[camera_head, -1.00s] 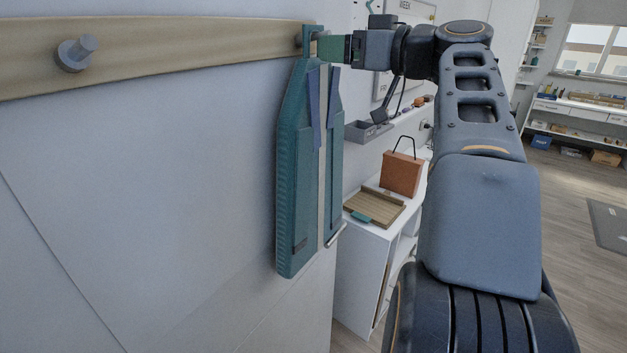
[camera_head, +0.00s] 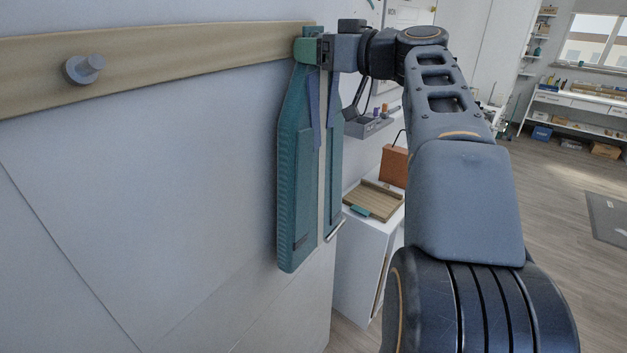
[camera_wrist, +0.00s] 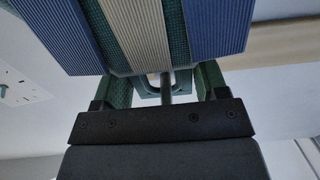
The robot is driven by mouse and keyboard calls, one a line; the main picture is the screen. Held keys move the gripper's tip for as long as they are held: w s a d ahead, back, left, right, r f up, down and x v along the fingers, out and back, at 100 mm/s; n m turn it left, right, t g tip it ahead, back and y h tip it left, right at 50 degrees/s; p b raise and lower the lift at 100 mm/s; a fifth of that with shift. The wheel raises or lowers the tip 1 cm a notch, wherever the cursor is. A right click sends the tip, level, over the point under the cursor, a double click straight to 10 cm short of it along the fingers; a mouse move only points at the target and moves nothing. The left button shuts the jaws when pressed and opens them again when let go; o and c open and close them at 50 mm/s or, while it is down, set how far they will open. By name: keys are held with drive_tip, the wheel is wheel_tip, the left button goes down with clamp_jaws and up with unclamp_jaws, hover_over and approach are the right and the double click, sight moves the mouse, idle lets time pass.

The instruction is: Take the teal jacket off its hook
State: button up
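The teal jacket (camera_head: 295,165), with blue and beige strips down its front, hangs flat along the wall at the right end of a wooden rail (camera_head: 180,58). My gripper (camera_head: 308,48) is at the jacket's top, against the rail's end, and covers the hook there. In the wrist view the jacket's striped front (camera_wrist: 160,35) fills the top. My gripper's green fingers (camera_wrist: 163,78) stand apart there, one on each side of a small loop and a grey peg-like bar (camera_wrist: 168,88). Whether the fingers touch the loop cannot be told.
An empty grey peg (camera_head: 83,69) sticks out of the rail at left. Right of the jacket are a small grey wall tray (camera_head: 368,127) and a white cabinet (camera_head: 360,262) with a wooden tray (camera_head: 373,200) and a brown bag (camera_head: 394,166). Open floor lies at right.

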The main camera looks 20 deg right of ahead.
drive_tip(key=c, duration=0.7)
drive_tip(key=shift+r, duration=0.3)
